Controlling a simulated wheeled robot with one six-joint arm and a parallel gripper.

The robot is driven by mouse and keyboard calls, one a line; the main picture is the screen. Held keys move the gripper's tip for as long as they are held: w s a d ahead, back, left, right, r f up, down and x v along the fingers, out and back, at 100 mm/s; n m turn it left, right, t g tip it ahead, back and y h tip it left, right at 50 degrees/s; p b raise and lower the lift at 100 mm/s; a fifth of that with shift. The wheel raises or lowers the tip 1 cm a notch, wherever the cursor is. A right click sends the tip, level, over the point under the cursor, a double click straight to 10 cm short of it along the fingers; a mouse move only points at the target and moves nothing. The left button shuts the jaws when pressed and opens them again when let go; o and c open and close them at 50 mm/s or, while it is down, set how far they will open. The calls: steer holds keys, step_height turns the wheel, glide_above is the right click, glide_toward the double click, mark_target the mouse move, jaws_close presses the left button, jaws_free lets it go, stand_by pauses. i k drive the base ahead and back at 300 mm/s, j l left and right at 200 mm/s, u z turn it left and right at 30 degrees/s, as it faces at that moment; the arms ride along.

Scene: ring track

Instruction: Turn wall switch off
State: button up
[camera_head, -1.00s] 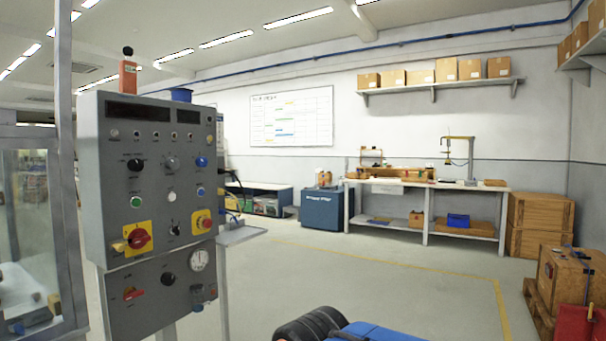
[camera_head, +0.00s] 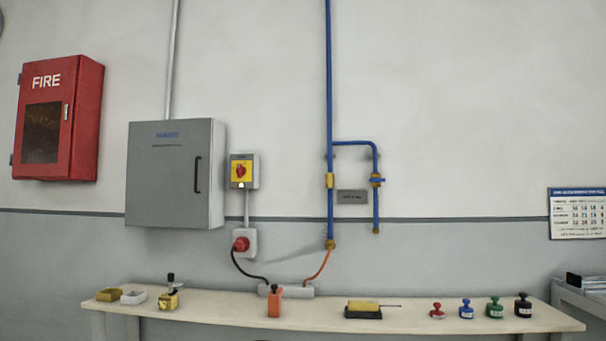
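A wall switch (camera_head: 242,171) is mounted on the wall in the head view, left of centre. It is a grey box with a yellow plate and a red rotary knob. The knob's exact setting is too small to tell. A grey conduit runs down from it to a socket box with a red plug (camera_head: 241,244). My gripper does not show in this view.
A narrow bench (camera_head: 220,310) with several small tools stands below the switch. A grey cabinet (camera_head: 172,174) is left of the switch, a red fire box (camera_head: 58,118) further left. Blue pipes (camera_head: 330,100) run on the right. A calendar (camera_head: 577,213) hangs at far right.

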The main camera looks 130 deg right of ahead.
mark_target(241, 170)
steer(key=z, duration=3.9)
